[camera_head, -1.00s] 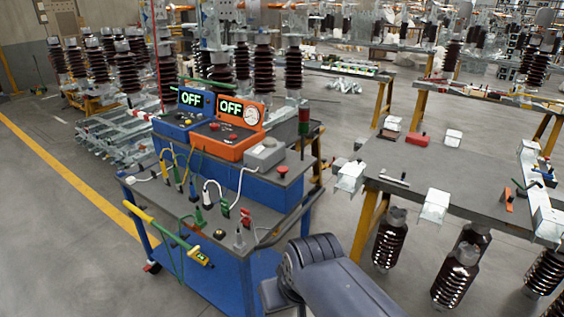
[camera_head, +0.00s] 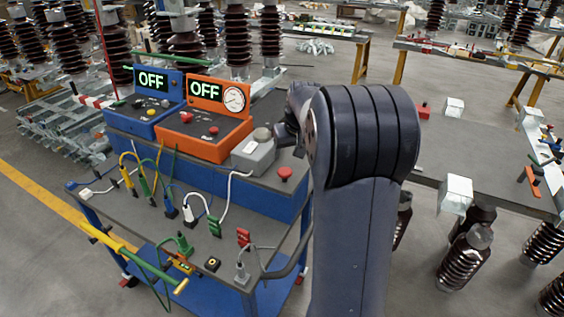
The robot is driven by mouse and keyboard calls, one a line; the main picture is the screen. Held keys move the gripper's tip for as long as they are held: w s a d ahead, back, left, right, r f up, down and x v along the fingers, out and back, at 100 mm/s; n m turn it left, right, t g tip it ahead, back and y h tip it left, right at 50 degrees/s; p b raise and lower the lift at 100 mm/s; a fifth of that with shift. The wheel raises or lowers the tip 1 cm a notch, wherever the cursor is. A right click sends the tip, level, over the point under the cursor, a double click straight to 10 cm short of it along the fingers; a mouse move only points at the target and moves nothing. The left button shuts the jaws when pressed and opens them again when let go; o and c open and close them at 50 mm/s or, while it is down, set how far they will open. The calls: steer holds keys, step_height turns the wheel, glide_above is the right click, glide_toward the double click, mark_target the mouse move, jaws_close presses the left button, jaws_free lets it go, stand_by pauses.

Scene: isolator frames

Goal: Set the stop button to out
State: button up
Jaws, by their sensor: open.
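A red mushroom-head stop button (camera_head: 285,173) stands on the grey top of the trolley, at its right end and right of a small grey box (camera_head: 254,152). Its head shows above a short base; whether it is pressed in or out is too small to tell. My arm rises just right of it, and a dark end part of my arm shows behind the button near the grey box. My gripper's fingers are not visible; the large arm link hides that area.
A blue unit (camera_head: 145,107) and an orange unit (camera_head: 203,125) with a gauge both display OFF. Coloured cables and clips lie on the lower shelf (camera_head: 150,212). A table (camera_head: 470,165) with metal parts stands to the right.

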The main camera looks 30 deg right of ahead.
mark_target(285, 171)
steer(key=p+x, duration=0.1)
steer(key=x, duration=0.9)
steer(key=shift+f+p, duration=0.1)
steer(key=shift+p, duration=0.3)
steer(key=shift+c, duration=0.4)
steer(key=c, duration=1.3)
steer(key=shift+r, duration=0.95)
steer(key=shift+c, duration=0.2)
steer(key=o, duration=1.4)
steer(key=b+v, duration=0.1)
steer(key=v, duration=0.9)
steer(key=shift+s+r+b, duration=0.25)
steer(key=shift+r+b, duration=0.1)
steer(key=shift+b, duration=0.05)
